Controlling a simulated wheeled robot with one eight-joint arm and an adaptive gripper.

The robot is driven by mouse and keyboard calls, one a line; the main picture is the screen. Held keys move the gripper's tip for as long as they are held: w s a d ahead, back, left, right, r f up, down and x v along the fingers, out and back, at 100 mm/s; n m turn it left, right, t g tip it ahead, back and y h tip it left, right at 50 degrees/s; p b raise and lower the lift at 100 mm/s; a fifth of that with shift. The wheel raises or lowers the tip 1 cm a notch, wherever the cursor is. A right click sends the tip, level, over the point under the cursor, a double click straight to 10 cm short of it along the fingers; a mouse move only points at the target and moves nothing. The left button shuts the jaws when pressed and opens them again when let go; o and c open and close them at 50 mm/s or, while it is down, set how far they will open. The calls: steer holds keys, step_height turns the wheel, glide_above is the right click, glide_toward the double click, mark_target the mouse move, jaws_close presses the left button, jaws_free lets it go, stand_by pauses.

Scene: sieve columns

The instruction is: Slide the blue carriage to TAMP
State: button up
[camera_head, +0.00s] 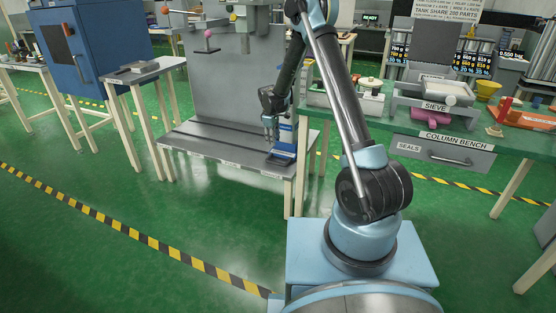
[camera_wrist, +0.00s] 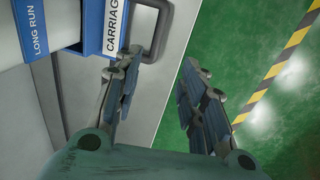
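The blue carriage (camera_head: 283,153) stands at the right end of the grey slide bench (camera_head: 215,150) in the head view. In the wrist view the carriage (camera_wrist: 92,25) shows its white CARRIAGE label and a grey loop handle (camera_wrist: 168,18). My gripper (camera_head: 269,130) is beside and above the carriage. In the wrist view my gripper (camera_wrist: 163,60) has its two fingers well apart with nothing between them. The left fingertip overlaps the handle's lower end in the picture; I cannot tell whether they touch. Labels on the bench's front edge are too small to read, so TAMP cannot be picked out.
A blue LONG RUN label (camera_wrist: 38,32) lies left of the carriage. The bench top left of the carriage looks clear. The green column bench (camera_head: 400,120) with the sieve (camera_head: 435,100) stands to the right. A blue cabinet (camera_head: 90,45) stands at left.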

mark_target(276, 162)
steer(key=w+f, duration=0.1)
steer(key=f, duration=0.4)
steer(key=w+d+f, duration=0.1)
steer(key=f, duration=0.5)
steer(key=w+f, duration=0.1)
steer(key=f, duration=0.5)
steer(key=shift+w+d, duration=0.15)
steer(key=shift+d, duration=0.05)
steer(key=shift+c, duration=0.6)
jaws_close()
